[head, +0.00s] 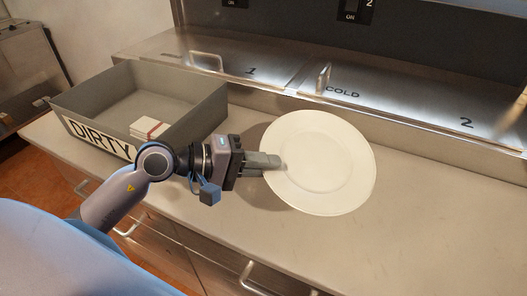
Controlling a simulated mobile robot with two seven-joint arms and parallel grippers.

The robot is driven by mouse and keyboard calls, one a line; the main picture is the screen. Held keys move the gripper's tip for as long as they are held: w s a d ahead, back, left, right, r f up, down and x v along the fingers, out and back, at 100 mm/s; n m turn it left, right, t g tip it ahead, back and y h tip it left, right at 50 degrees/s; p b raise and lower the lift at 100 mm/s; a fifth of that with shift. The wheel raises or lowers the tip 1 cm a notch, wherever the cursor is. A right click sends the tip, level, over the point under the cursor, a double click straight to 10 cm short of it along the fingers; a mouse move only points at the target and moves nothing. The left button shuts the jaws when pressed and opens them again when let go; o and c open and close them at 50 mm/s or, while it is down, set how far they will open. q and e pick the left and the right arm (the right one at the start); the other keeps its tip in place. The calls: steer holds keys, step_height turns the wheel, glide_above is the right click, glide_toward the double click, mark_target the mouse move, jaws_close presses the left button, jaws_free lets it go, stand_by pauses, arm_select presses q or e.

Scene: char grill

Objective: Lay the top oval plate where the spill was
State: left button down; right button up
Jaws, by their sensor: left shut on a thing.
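A white oval plate (325,165) is in the middle right of the head view, over the pale counter. My left gripper (274,163) comes in from the left and is shut on the plate's left rim. The plate looks tilted and casts a shadow on the counter at its left; I cannot tell how high it is above the surface. No spill shows on the visible counter; the part under the plate is hidden. My right gripper is not in view.
A grey bin (205,112) labelled DIRTY stands at the left with a folded white cloth (149,129) with a red stripe inside. Steel lids (400,100) marked 1, COLD and 2 line the back. The counter (440,215) is clear at the right and front.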

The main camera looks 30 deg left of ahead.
mark_target(265, 200)
arm_select(q)
steer(key=shift+w+f, duration=0.1)
steer(key=shift+f, duration=0.3)
steer(key=shift+f+b, duration=1.45)
steer(key=shift+f, duration=1.3)
steer(key=shift+f+b, duration=0.6)
steer(key=shift+b, duration=0.1)
steer(key=shift+f+b, duration=0.3)
